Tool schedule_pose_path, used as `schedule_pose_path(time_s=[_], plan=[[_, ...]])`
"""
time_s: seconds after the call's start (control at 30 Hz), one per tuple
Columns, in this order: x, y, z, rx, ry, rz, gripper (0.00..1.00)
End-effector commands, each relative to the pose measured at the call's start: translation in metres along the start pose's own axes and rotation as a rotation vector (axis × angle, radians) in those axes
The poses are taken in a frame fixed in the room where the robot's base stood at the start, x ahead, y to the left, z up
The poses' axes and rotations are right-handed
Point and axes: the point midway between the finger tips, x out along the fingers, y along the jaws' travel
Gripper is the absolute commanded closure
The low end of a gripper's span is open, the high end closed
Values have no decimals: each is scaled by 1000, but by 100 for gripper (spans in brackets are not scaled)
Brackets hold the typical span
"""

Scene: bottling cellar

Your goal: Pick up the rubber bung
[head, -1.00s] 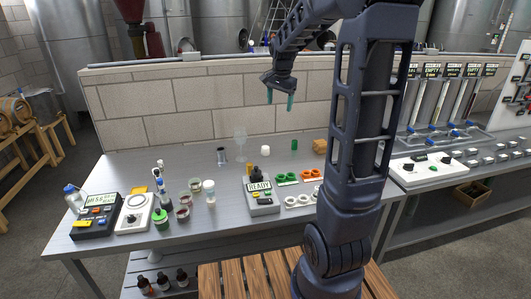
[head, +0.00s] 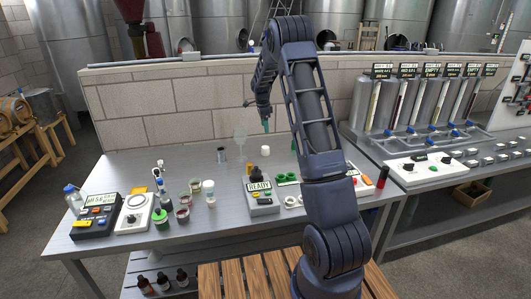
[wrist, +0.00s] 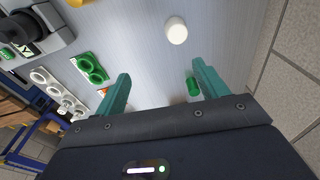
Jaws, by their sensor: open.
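A short white cylinder (head: 265,150), which looks like the rubber bung, stands on the grey bench near the back wall. It also shows in the wrist view (wrist: 176,30), ahead of and between the finger lines. My gripper (head: 266,123) hangs above and a little behind it in the head view, fingers apart and empty. In the wrist view my gripper (wrist: 161,72) shows two teal fingers with bare bench between them. A small green cylinder (wrist: 193,88) shows beside the right finger, partly hidden by it.
A grey device marked READY (head: 261,199) and green ring holders (head: 286,178) are in front. A red cylinder (head: 383,177) stands at the right. The block wall (head: 160,110) rises close behind.

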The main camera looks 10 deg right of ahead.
Motion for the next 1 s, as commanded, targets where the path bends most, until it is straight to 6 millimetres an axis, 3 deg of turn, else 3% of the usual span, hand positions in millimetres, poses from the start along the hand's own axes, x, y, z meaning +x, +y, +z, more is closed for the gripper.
schedule_pose_path(time_s=[0.03, 0.2, 0.57, 0.8, 1.0], plan=[[16, -9, 3, 29, 6, 10, 28], [50, -28, 8, 112, 21, 27, 28], [79, -35, 9, 152, 28, 35, 28], [113, -34, 8, 151, 28, 35, 28], [125, -35, 8, 152, 28, 34, 28]])
